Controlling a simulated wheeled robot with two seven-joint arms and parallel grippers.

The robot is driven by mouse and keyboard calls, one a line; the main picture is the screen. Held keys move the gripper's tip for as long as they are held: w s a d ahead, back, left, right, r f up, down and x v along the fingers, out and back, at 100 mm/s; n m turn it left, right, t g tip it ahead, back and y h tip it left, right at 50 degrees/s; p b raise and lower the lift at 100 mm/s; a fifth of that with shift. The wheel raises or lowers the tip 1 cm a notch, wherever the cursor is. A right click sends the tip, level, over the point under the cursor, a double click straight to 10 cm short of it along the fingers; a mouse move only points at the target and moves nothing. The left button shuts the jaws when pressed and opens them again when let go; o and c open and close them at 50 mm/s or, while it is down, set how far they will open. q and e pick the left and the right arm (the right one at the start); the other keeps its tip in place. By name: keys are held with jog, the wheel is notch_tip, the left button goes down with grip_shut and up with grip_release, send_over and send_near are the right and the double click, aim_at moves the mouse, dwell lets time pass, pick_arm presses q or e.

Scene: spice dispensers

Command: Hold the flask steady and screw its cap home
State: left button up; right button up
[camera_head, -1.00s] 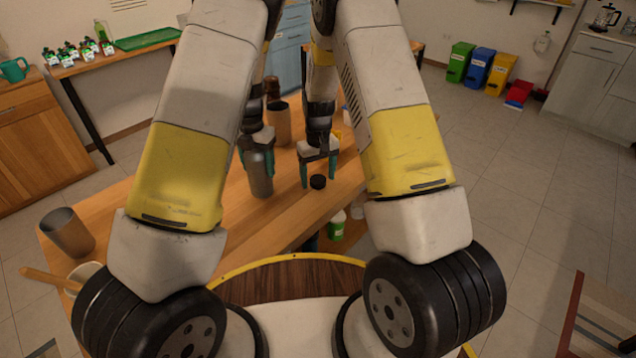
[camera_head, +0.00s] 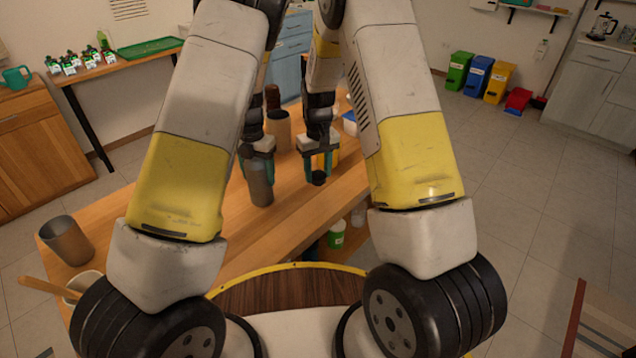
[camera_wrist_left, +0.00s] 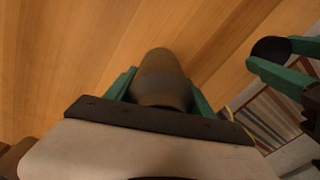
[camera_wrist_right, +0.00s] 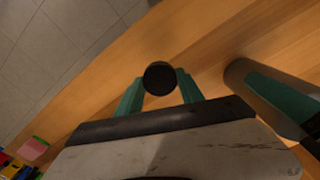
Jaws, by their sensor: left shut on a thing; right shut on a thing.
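The flask (camera_head: 260,188) is a grey metal cylinder standing upright on the wooden table. My left gripper (camera_head: 257,160) is shut on its upper part, and the left wrist view shows the flask (camera_wrist_left: 158,78) between the teal fingers. The cap (camera_head: 319,178) is a small black disc. My right gripper (camera_head: 319,172) is shut on it, to the right of the flask and apart from it. The right wrist view shows the cap (camera_wrist_right: 160,78) between the fingertips.
A wider metal cup (camera_head: 67,240) stands at the table's left end, beside a white bowl (camera_head: 88,280) with a wooden handle. Another metal cup (camera_head: 279,128) and a brown bottle (camera_head: 272,97) stand behind the flask. The table (camera_head: 225,245) is clear in front of the flask.

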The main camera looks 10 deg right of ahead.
aim_at(318, 175)
notch_tip(318, 175, up, 5)
jog(key=shift+r, duration=0.1)
pick_arm(q)
jog(key=o, duration=1.7)
jog(key=shift+o, duration=0.2)
jog(key=shift+r, duration=0.1)
